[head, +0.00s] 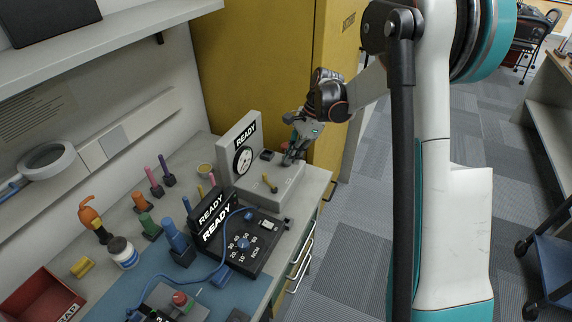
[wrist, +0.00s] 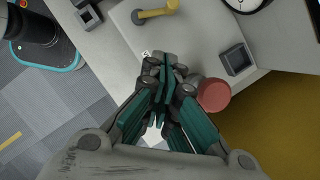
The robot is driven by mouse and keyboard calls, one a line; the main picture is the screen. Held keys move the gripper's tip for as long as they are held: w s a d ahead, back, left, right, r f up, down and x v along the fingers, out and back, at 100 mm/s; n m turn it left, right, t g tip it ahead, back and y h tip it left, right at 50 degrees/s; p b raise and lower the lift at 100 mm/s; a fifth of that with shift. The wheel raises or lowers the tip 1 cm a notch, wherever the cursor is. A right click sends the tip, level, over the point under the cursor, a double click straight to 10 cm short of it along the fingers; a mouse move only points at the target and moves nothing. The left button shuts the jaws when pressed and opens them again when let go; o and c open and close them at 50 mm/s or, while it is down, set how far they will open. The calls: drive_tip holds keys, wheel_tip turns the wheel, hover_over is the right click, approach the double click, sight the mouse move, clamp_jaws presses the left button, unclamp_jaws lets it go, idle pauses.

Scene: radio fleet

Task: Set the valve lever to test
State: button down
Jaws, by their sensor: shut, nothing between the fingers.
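The valve lever (head: 269,183) is a short yellow handle on top of a light grey box (head: 285,194), in front of a panel with a round gauge (head: 243,160) and a READY sign. In the wrist view the lever (wrist: 154,14) lies near the top edge, with a grey end at its left. My gripper (head: 290,160) is above the far end of the box, apart from the lever. In the wrist view my gripper (wrist: 163,66) is shut and empty, its fingertips pointing toward the lever. I cannot read any position labels by the lever.
A red round knob (wrist: 213,95) and a dark square socket (wrist: 237,60) are close to the right of my fingers in the wrist view. A black dial unit (head: 243,245) stands nearer on the bench. A yellow cabinet (head: 270,60) rises behind.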

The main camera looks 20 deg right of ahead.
drive_tip(key=v, duration=0.2)
drive_tip(key=p+v, duration=0.1)
drive_tip(key=v, duration=0.2)
drive_tip(key=shift+w+d+r, duration=0.15)
drive_tip(key=shift+w+r, duration=0.05)
drive_tip(key=shift+r, duration=0.1)
drive_tip(key=s+a+r+n+t+h, duration=0.1)
drive_tip(key=s+a+r+n, duration=0.25)
drive_tip(key=s+r, duration=0.3)
drive_tip(key=s+a+r+n+t+h, duration=0.1)
drive_tip(key=s+a+r+n+t, duration=0.1)
drive_tip(key=s+r+n, duration=0.4)
drive_tip(key=s+a+f+n+t+h, duration=0.1)
drive_tip(key=s+n+t, duration=0.3)
drive_tip(key=s, duration=1.2)
drive_tip(key=a+n+h, duration=0.1)
drive_tip(key=n, duration=0.3)
